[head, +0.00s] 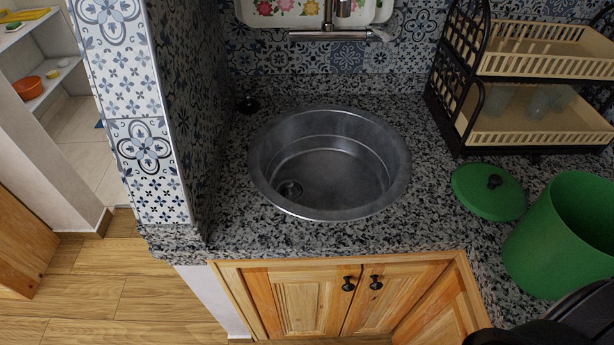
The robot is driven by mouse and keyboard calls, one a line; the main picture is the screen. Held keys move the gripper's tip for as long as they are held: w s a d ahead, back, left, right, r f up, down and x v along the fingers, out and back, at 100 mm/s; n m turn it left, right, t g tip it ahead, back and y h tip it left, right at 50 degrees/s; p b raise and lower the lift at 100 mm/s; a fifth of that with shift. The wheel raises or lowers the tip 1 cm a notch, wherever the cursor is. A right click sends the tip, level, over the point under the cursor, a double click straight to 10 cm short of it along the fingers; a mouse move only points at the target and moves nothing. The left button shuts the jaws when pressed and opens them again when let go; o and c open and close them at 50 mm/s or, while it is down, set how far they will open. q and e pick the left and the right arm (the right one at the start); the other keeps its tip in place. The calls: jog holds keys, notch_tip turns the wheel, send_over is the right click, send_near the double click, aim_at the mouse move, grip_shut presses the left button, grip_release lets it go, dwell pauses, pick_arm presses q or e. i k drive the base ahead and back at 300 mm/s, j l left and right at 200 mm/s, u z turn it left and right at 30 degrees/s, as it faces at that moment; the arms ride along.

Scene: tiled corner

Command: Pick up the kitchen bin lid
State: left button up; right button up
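The kitchen bin lid (480,197) is a flat green disc with a small black knob on top. It lies flat on the speckled granite counter, right of the sink and knob upward. The green kitchen bin (545,245) stands open on the counter just right of the lid, close to it. A dark rounded shape at the bottom right corner overlaps the bin's lower edge and may be part of my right arm. I see no fingers there. My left gripper is not in the picture.
A round metal sink (330,165) is set in the granite counter, with a wall tap (340,34) above. A two-tier dish rack (530,85) with glasses stands behind the lid. A tiled wall (135,110) bounds the left. Wooden cabinet doors (340,300) are below.

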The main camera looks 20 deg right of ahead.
aim_at(487, 191)
jog(key=z, duration=2.3)
jog(key=k+j+z, duration=0.1)
jog(key=z, duration=0.4)
jog(key=k+l, duration=0.05)
jog(key=k, duration=0.05)
